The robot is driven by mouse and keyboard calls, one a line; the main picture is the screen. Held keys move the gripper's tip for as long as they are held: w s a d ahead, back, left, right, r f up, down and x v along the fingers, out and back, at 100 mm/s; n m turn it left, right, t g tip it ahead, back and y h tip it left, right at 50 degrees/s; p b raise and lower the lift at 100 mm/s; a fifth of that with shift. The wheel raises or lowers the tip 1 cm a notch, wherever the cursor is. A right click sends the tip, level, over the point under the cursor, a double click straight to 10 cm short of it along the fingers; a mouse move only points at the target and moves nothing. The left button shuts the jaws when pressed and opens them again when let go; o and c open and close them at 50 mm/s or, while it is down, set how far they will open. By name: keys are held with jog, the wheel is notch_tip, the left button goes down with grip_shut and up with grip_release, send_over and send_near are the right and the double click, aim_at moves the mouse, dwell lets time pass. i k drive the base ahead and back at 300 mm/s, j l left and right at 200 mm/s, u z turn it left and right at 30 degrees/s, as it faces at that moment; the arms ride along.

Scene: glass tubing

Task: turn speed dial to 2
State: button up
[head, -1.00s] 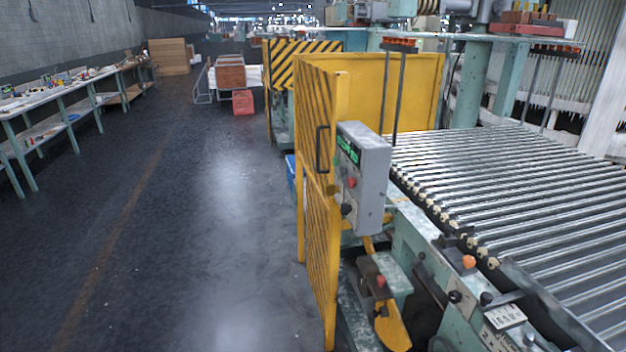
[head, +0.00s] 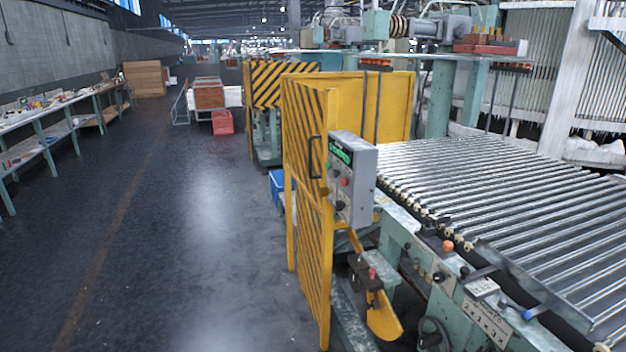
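A grey control box (head: 352,178) with a green lit display (head: 340,151) is mounted by the yellow gate. Its front carries a red button (head: 344,182) and a dark knob (head: 339,205). On the green machine frame below the rollers are a white label plate (head: 481,287), an orange knob (head: 448,246) and small black knobs. A lower plate (head: 486,318) bears marks that look like digits. Which control is the speed dial, and its setting, I cannot tell at this size. My gripper is not in view.
A roller conveyor (head: 500,190) fills the right. A yellow striped gate (head: 308,200) stands left of the control box. A blue-tipped lever (head: 533,312) sticks out at the lower right. The dark floor (head: 200,240) is open between the gate and the workbench (head: 60,105).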

aim_at(339, 205)
jog(key=i+j, duration=0.15)
jog(key=i, duration=0.7)
jog(key=i+j, duration=0.1)
jog(key=i, duration=0.75)
